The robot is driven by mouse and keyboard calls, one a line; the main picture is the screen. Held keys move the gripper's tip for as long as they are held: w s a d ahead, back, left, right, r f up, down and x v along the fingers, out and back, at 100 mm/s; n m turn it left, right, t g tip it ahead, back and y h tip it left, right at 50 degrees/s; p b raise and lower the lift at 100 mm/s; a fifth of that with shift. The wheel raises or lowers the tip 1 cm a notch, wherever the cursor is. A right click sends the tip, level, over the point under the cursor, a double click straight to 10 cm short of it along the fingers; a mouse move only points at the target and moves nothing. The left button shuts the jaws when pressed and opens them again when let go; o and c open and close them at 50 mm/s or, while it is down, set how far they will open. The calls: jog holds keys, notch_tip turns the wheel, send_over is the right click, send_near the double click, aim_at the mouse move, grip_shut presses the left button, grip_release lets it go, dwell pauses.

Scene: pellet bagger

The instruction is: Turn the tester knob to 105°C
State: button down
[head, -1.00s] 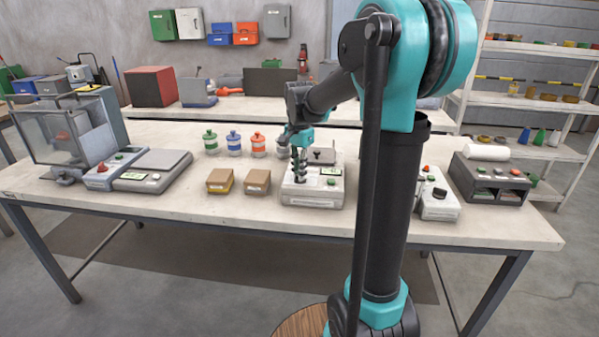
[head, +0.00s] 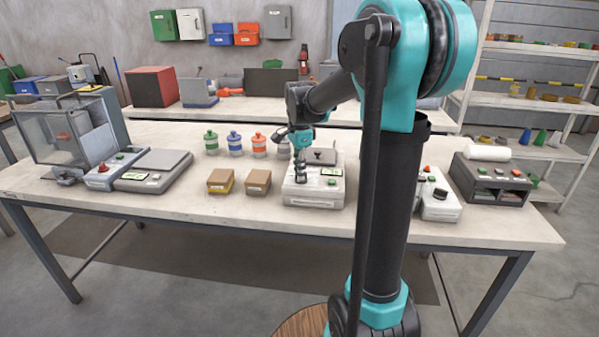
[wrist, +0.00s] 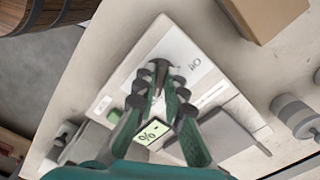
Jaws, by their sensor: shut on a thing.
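The tester (head: 315,187) is a pale grey box on the bench, with a small green display (head: 332,172) and a grey lid at the back. My gripper (head: 300,174) points down over the left part of its top. In the wrist view, my gripper (wrist: 160,76) is shut on a small dark knob (wrist: 165,54) on the white panel. The fingers hide most of the knob, and I cannot read its setting. The display also shows in the wrist view (wrist: 150,134), partly behind the fingers, with a "%" sign visible.
Two small boxes (head: 257,181) stand left of the tester, with several colour-banded jars (head: 234,144) behind. A scale (head: 153,169) is further left. A white device with a dark knob (head: 438,200) and a dark grey unit (head: 490,178) stand right. The bench front is clear.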

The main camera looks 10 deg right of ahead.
jog(key=c, duration=1.6)
grip_release()
notch_tip(320, 180, up, 12)
